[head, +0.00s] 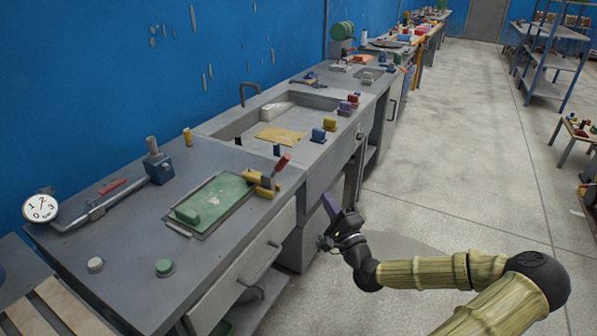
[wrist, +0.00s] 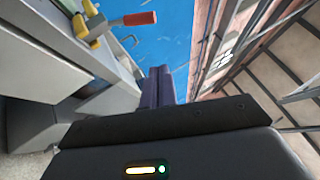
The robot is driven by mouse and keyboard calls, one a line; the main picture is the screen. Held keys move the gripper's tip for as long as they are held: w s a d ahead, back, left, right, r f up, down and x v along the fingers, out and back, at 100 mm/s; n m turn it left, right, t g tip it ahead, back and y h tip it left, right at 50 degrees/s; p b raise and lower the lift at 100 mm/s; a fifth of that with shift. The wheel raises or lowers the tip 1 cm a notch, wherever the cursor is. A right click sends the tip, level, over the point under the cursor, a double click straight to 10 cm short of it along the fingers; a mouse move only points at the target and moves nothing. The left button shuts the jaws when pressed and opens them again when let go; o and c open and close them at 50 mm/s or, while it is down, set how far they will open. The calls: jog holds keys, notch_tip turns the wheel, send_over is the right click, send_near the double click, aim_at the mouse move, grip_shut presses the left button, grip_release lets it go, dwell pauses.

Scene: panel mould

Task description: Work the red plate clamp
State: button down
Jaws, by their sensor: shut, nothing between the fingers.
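A clamp with a yellow body and a red handle (head: 282,163) sits at the right edge of the green plate (head: 232,187), near the bench's front edge. Its red handle leans up and to the right. In the wrist view the red handle (wrist: 139,18) shows at the upper left, beside its yellow body (wrist: 96,24). My gripper (head: 328,203) is in front of the bench, to the right of the clamp and apart from it. Its dark fingers (wrist: 158,72) are together with nothing between them.
The grey bench (head: 130,232) carries a blue valve block (head: 158,168) with a pipe, a pressure gauge (head: 40,207) and a flat red piece (head: 112,187). A sink (head: 240,125) lies behind, with several coloured blocks along its edge. The floor (head: 450,150) on the right is clear.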

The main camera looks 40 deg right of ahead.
aim_at(280, 167)
jog(key=a+p+x, duration=0.1)
jog(key=a+x, duration=0.2)
jog(key=x, duration=1)
jog(key=shift+w, duration=0.25)
jog(key=shift+d+r, duration=0.1)
jog(key=shift+r, duration=0.1)
